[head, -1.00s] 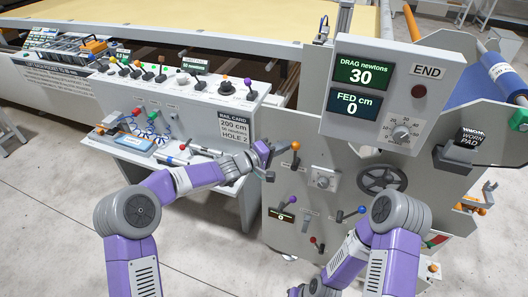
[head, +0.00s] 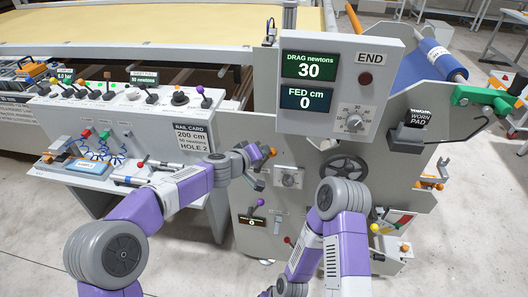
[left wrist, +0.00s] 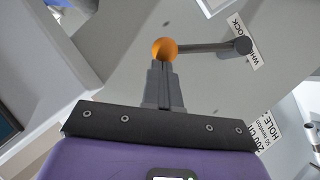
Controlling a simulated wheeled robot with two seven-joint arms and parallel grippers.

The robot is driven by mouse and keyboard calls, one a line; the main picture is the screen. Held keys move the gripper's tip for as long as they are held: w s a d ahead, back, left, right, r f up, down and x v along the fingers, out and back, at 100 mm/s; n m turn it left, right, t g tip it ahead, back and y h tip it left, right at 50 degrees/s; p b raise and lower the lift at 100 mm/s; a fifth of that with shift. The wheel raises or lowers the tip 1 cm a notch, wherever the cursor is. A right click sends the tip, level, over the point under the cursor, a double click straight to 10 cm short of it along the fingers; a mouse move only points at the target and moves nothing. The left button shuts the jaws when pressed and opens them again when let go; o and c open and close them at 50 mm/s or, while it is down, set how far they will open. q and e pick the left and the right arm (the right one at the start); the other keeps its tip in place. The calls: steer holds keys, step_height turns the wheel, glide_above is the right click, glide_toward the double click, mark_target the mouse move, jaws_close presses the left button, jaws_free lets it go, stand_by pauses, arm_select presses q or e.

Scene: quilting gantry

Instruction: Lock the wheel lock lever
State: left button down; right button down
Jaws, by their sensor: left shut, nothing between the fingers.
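The wheel lock lever shows in the left wrist view as a dark rod (left wrist: 205,47) with an orange ball (left wrist: 164,48) on its left end and a dark pivot at its right end. A partly hidden label is beside the pivot. My left gripper (left wrist: 163,68) is shut and empty, its tips right at the orange ball; I cannot tell if they touch. In the head view the orange ball (head: 271,152) is just beside my left gripper (head: 261,169), which partly hides the lever. My right arm is in the lower middle; its gripper is not visible.
A purple-knobbed lever (head: 260,203) is below. The display box (head: 333,83) overhangs the panel. A control bench (head: 150,118) stands at left.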

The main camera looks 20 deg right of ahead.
arm_select(q)
steer(key=shift+s+f, duration=0.1)
stand_by(0.4)
steer(key=w+a+r+v, duration=0.1)
steer(key=w+v, duration=0.1)
steer(key=v, duration=1.1)
steer(key=shift+w+r, duration=0.2)
steer(key=shift+r, duration=0.05)
steer(key=s+a+f+n+g+y+p, duration=0.15)
steer(key=a+f, duration=0.25)
steer(key=f, duration=0.5)
steer(key=s+a+f+g+y, duration=0.1)
steer(key=s+a+f+y, duration=0.2)
steer(key=f, duration=0.6)
steer(key=s+a+f+n+g+y+p, duration=0.15)
steer(key=a+f, duration=0.25)
steer(key=f, duration=0.5)
steer(key=s+a+f+g, duration=0.1)
steer(key=s+a+f, duration=0.1)
steer(key=s+f, duration=0.2)
steer(key=s+a+f+g+p, duration=0.1)
steer(key=s+a+f, duration=0.2)
steer(key=s, duration=0.7)
steer(key=s+a+f+g, duration=0.1)
steer(key=s+a+f, duration=0.1)
steer(key=s+f, duration=0.4)
steer(key=shift+s+a+y+p, duration=0.2)
steer(key=shift+s+y+p, duration=0.15)
steer(key=shift+s, duration=0.7)
